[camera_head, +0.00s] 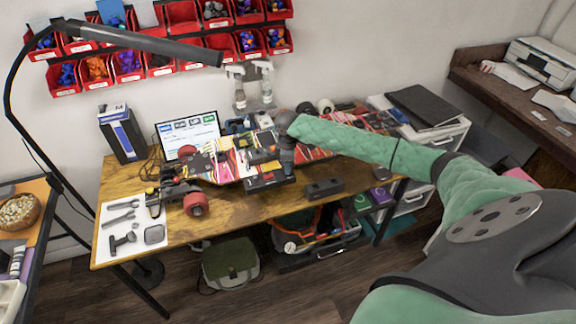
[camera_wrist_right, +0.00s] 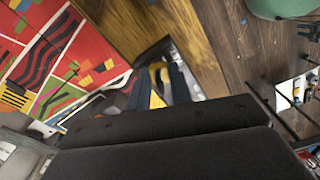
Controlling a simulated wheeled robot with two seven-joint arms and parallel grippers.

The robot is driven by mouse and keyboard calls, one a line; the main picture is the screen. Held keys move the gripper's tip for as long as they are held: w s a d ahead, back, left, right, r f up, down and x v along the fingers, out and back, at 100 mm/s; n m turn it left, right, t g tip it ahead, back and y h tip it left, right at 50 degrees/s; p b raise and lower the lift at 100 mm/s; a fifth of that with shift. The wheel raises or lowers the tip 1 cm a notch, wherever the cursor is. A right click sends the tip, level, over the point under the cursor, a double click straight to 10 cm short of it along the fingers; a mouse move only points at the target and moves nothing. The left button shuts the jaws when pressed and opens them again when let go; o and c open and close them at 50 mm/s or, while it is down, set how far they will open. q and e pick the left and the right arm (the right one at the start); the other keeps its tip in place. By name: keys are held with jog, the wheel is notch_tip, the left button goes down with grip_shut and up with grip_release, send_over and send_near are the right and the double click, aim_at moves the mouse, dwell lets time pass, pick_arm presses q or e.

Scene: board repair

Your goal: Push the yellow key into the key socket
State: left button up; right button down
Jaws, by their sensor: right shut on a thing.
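My right gripper (camera_head: 287,158) reaches down over the cluttered middle of the wooden workbench, beside a colourful patterned skateboard deck (camera_head: 232,166). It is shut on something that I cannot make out. The deck's red and green pattern (camera_wrist_right: 65,60) shows there at the upper left. I cannot pick out the yellow key or the key socket with certainty in either view. My left gripper is not in view.
A dark box (camera_head: 269,182) sits just below the gripper, and a black block (camera_head: 324,188) lies to its right. A red wheel (camera_head: 197,204) and a white tool sheet (camera_head: 112,220) are on the left. A lamp arm (camera_head: 150,42) spans above. The front bench strip is mostly clear.

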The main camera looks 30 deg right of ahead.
jog(key=shift+f, duration=0.5)
dwell(0.7)
jog(key=c, duration=0.9)
grip_release()
jog(key=shift+r+p, duration=1.55)
jog(key=shift+p, duration=0.05)
jog(key=shift+r, duration=0.1)
jog(key=shift+r+p, duration=0.35)
jog(key=shift+r, duration=2.55)
